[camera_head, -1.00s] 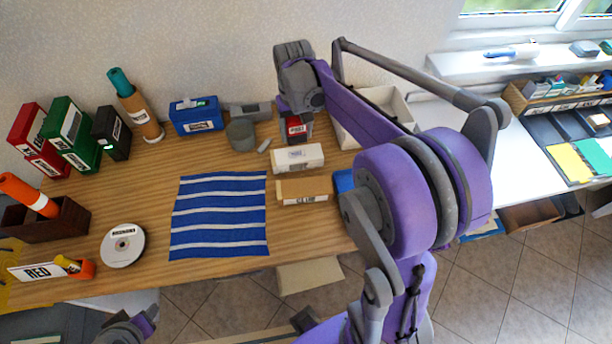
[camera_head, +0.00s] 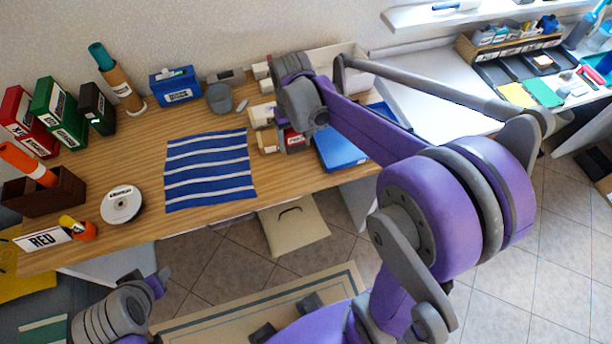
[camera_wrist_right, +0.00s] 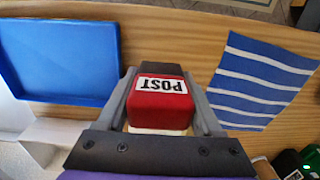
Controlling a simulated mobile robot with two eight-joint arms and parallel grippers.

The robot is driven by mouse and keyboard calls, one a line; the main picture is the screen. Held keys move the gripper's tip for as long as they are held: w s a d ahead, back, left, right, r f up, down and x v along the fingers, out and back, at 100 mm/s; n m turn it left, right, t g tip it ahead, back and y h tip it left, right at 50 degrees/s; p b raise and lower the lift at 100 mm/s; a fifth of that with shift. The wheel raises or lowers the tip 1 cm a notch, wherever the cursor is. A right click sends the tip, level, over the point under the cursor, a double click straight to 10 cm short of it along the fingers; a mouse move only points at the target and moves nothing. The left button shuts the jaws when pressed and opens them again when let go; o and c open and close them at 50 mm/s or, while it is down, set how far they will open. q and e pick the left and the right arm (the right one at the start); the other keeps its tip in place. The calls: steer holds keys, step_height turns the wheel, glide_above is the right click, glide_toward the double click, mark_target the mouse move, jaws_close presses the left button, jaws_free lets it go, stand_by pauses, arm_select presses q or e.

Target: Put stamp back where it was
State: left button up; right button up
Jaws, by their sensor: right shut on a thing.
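The stamp is a red block with a black part and a white POST label. It shows between the fingers of my right gripper in the right wrist view (camera_wrist_right: 162,98). In the head view the stamp (camera_head: 295,140) hangs under the right gripper (camera_head: 300,128), beside two small boxes and left of the blue tray (camera_head: 338,150). The right gripper is shut on it. Whether the stamp touches the table is unclear. My left gripper (camera_head: 158,282) is low at the lower left, in front of the table, away from the objects; its jaws are not clear.
The white box (camera_head: 262,114) and brown box (camera_head: 268,140) are partly hidden by my right arm. The striped blue cloth (camera_head: 210,170) lies to the left. A white open bin (camera_head: 335,58) is at the back.

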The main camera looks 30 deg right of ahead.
glide_above(296, 169)
step_height(296, 169, down, 6)
steer(key=shift+d+f, duration=0.1)
steer(key=shift+f+b, duration=0.3)
steer(key=shift+f, duration=1.65)
steer(key=shift+f, duration=0.1)
steer(key=shift+f, duration=0.15)
steer(key=o, duration=1)
steer(key=shift+o, duration=0.2)
steer(key=shift+r, duration=0.2)
